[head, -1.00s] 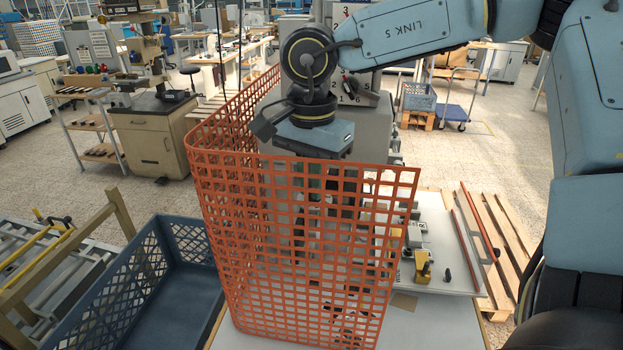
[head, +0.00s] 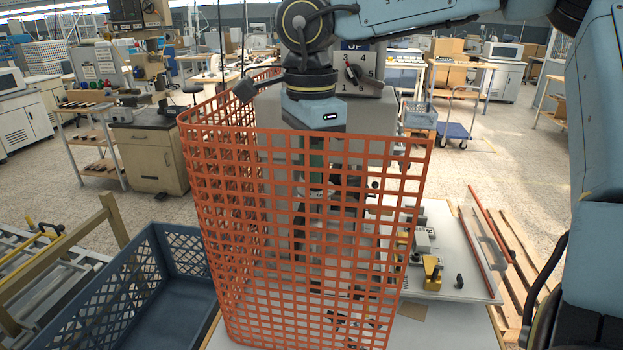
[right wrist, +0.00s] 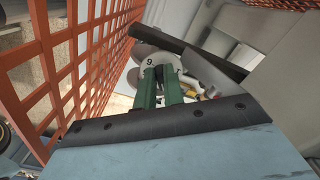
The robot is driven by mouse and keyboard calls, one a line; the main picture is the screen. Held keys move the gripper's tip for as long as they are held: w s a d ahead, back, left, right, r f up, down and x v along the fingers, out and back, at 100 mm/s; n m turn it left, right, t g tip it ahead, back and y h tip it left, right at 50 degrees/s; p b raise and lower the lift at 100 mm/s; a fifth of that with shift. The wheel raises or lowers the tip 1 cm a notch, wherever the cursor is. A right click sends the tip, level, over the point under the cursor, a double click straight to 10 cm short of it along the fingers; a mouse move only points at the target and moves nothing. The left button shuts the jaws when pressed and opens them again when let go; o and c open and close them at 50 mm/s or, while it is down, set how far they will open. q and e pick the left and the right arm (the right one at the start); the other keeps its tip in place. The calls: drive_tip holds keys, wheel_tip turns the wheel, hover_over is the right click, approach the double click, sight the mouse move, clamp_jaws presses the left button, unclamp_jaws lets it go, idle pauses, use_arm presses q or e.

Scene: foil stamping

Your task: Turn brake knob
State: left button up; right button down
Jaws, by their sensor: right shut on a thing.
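My right gripper (head: 316,185) reaches down behind the orange mesh guard and shows only in part through its holes. In the right wrist view its two green fingers (right wrist: 159,74) are close together, at a pale round dial (right wrist: 147,53) marked with a 9. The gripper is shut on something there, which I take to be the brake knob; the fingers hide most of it. A numbered selector with a dark handle (head: 354,74) shows on the grey machine front behind the wrist, apart from the fingers. My left gripper is in neither view.
The orange mesh guard (head: 232,150) stands around the work area, close to my right wrist. A blue crate (head: 180,244) stands at left. A white board (head: 455,262) with yellow and grey parts lies at right, beside a wooden pallet (head: 510,275).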

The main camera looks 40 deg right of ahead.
drive_tip(key=shift+w+m+b, duration=0.1)
drive_tip(key=shift+m+b, duration=0.5)
drive_tip(key=shift+m, duration=0.5)
drive_tip(key=shift+r, duration=0.1)
drive_tip(key=c, duration=1.5)
unclamp_jaws()
wheel_tip(320, 180, up, 13)
drive_tip(key=shift+r, duration=0.15)
